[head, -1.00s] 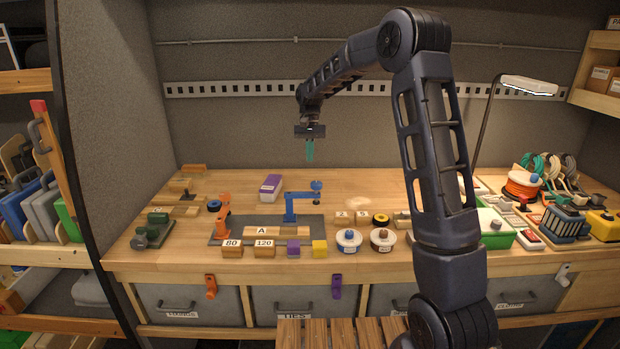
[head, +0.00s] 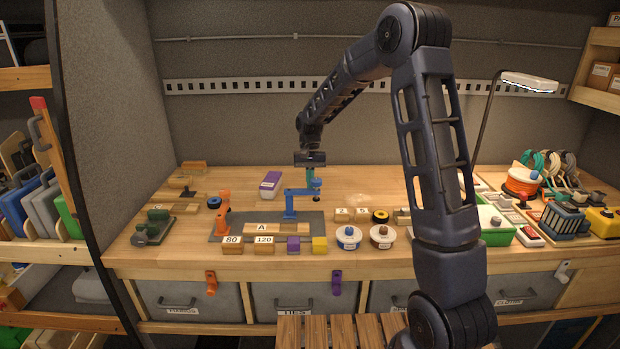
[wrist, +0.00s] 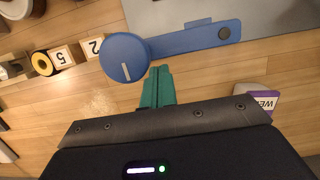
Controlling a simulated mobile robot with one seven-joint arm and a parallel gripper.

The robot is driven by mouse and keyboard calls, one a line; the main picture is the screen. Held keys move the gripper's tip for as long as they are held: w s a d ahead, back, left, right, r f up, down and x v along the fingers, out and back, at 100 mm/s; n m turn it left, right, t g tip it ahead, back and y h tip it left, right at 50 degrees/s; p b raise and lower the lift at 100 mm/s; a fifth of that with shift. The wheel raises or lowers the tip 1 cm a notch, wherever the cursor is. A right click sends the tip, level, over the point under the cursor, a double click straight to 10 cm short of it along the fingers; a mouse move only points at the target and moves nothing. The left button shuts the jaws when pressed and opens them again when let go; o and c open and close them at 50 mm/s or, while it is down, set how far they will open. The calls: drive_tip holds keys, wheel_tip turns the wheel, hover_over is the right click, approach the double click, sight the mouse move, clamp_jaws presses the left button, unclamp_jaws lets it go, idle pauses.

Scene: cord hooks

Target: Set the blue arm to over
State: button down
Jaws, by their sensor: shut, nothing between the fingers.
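The blue arm (head: 297,191) stands on a post on the grey plate (head: 262,235) and reaches out to the right, with a round blue knob at its end. In the wrist view the blue arm (wrist: 190,39) runs from a small pivot at the right to a large round disc with a white line at the left. My gripper (head: 310,174) points down just behind the knob, its teal fingers partly hidden. In the wrist view the shut, empty fingers (wrist: 157,88) lie right beside the disc's edge; I cannot tell whether they touch it.
An orange arm (head: 223,212) stands at the plate's left end. Number blocks (head: 264,239), a yellow block (head: 319,245) and spools (head: 348,237) line the front. A purple-and-white box (head: 270,183) lies behind the plate.

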sight(312, 185)
drive_tip(key=shift+s+d+m, duration=0.1)
drive_tip(key=shift+s+m, duration=0.4)
idle(0.5)
drive_tip(key=shift+s+d+m+y, duration=0.25)
drive_tip(key=shift+s+m+y, duration=0.25)
drive_tip(key=shift+s+m, duration=0.7)
drive_tip(key=s+m, duration=0.1)
drive_tip(key=m, duration=0.2)
drive_tip(key=s+a+m+t+y, duration=0.1)
drive_tip(key=s+m, duration=0.3)
drive_tip(key=m, duration=0.1)
drive_tip(key=shift+a+m, duration=0.3)
drive_tip(key=shift+s+a+m+t+y, duration=0.2)
drive_tip(key=shift+s+a+m+t, duration=0.1)
drive_tip(key=shift+s+a+m, duration=0.45)
drive_tip(key=shift+s+a+m+t+y, duration=0.25)
drive_tip(key=shift+s+a+m, duration=0.3)
drive_tip(key=shift+a+m, duration=0.4)
drive_tip(key=shift+a, duration=0.1)
